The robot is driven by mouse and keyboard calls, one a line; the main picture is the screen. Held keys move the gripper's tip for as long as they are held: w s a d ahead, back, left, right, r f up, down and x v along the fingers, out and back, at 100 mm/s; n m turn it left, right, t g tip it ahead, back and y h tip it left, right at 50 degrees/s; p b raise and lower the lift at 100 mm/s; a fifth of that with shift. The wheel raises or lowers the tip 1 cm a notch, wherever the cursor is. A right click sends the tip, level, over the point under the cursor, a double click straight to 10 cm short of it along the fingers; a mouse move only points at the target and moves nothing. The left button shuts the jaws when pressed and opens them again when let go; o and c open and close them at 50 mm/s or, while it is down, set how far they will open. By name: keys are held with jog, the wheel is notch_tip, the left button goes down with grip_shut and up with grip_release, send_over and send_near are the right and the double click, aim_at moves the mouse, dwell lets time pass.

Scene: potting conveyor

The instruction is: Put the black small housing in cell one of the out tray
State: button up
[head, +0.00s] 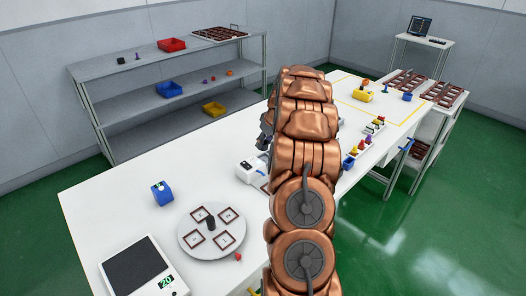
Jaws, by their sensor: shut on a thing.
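My gripper (265,132) shows only as a grey edge beside my copper arm, over the middle of the white bench. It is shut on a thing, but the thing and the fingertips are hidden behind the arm. I cannot make out a black small housing for certain in the head view. Brown trays with cells, a left one (405,80) and a right one (442,93), lie on the side table at the far right. Another brown celled tray (218,34) lies on top of the grey shelf. I cannot tell which is the out tray.
A round turntable (187,237) with square frames, a blue block (161,193) and a scale (138,272) stand at the bench's near left. A white device (250,172) stands beside my arm. Coloured parts (365,143) line the right edge.

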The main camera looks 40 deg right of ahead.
aim_at(266, 149)
notch_tip(266, 149, down, 5)
jog(key=shift+f+p, duration=0.2)
jog(key=shift+p, duration=0.65)
jog(key=shift+f, duration=0.1)
jog(key=shift+f+b, duration=0.2)
jog(key=shift+b, duration=0.1)
jog(key=o, duration=0.6)
jog(key=shift+r, duration=0.2)
